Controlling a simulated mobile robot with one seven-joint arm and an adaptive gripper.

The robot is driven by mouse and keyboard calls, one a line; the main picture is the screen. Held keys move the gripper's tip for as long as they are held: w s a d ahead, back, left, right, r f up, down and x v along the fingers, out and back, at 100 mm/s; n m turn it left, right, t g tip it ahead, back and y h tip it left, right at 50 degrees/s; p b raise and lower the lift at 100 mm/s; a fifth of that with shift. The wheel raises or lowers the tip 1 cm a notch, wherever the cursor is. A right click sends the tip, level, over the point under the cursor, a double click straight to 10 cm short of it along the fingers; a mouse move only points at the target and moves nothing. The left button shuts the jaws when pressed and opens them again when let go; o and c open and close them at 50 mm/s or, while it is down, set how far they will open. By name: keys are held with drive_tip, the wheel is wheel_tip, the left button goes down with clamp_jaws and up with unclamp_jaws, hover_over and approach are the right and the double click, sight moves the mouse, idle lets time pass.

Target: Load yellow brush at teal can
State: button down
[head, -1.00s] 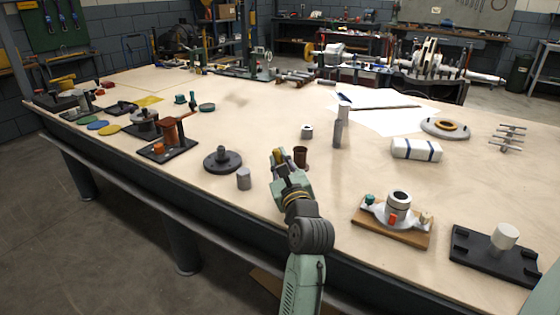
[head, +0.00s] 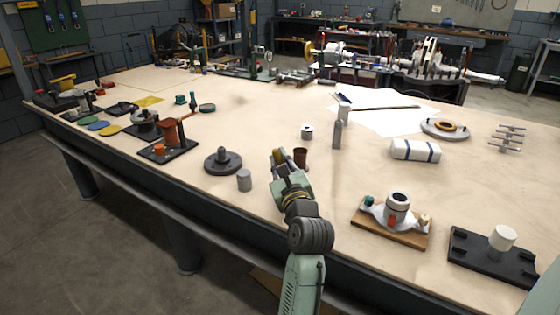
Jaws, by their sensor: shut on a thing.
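My gripper (head: 277,158) is over the near middle of the table, shut on a small yellow thing (head: 277,155) between its fingers. This appears to be the yellow brush; its bristles cannot be made out, and the fingers hide most of it. A small teal can (head: 180,99) stands at the left back of the table, well apart from my gripper.
An orange-brown fixture (head: 172,136) stands farther left. The table behind my gripper is mostly clear.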

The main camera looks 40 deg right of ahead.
drive_tip(key=shift+r+p, duration=2.05)
drive_tip(key=shift+r, duration=1.1)
